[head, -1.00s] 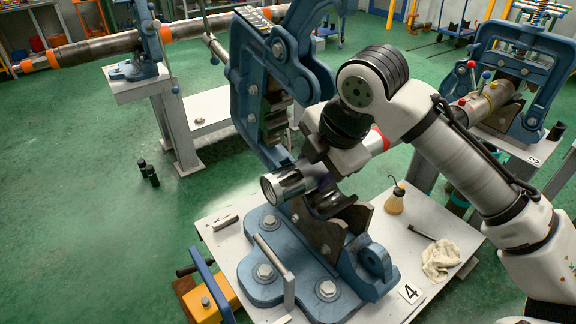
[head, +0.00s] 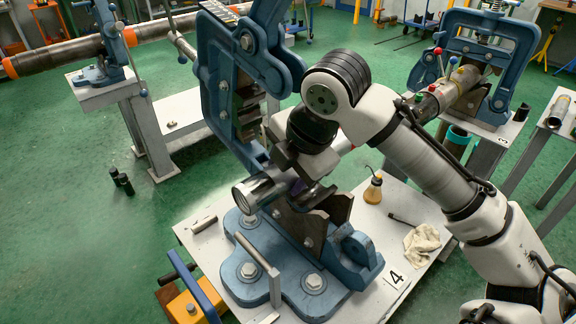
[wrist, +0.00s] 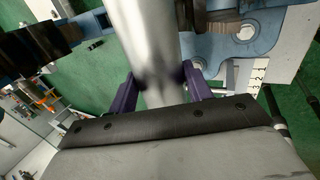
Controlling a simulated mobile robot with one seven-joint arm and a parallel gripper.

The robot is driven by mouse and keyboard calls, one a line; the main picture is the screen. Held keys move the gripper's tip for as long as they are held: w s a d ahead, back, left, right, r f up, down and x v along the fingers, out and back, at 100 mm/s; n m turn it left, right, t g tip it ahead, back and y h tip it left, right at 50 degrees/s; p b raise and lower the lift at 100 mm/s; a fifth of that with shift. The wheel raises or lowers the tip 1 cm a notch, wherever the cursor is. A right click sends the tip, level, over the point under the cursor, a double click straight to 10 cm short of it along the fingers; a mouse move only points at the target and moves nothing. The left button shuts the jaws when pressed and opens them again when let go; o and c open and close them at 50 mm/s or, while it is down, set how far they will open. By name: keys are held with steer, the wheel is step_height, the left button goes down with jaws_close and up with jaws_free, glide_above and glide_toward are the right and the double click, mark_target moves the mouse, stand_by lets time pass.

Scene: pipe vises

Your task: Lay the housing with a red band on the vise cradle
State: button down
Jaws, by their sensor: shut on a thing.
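The housing, a shiny metal tube (head: 257,190), has its open end pointing left. A small red patch shows on the far side of my gripper, in line with the tube. My gripper (head: 299,187) is shut on the tube's middle, with purple fingers on both sides of the tube. In the wrist view, the tube (wrist: 148,40) runs up between the fingers (wrist: 160,88). The cradle, dark V-shaped blocks (head: 335,211) on the blue vise (head: 235,263), lies just below. My gripper partly hides the cradle, so I cannot tell whether the tube touches it.
The vise's tall blue frame (head: 213,84) stands close behind and left of the tube. On the white bench (head: 405,262) are an oil bottle (head: 373,190), a rag (head: 421,244) and a number 4 card (head: 396,278). Another vise holding a pipe (head: 447,88) stands at right.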

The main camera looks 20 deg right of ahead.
steer(key=shift+f+b, duration=1.75)
steer(key=shift+f, duration=1)
steer(key=shift+f+b, duration=0.35)
steer(key=shift+f, duration=0.2)
steer(key=c, duration=0.6)
jaws_free()
steer(key=shift+o, duration=0.2)
steer(key=shift+f, duration=0.1)
steer(key=shift+s, duration=0.1)
steer(key=v, duration=1.4)
steer(key=shift+p, duration=0.3)
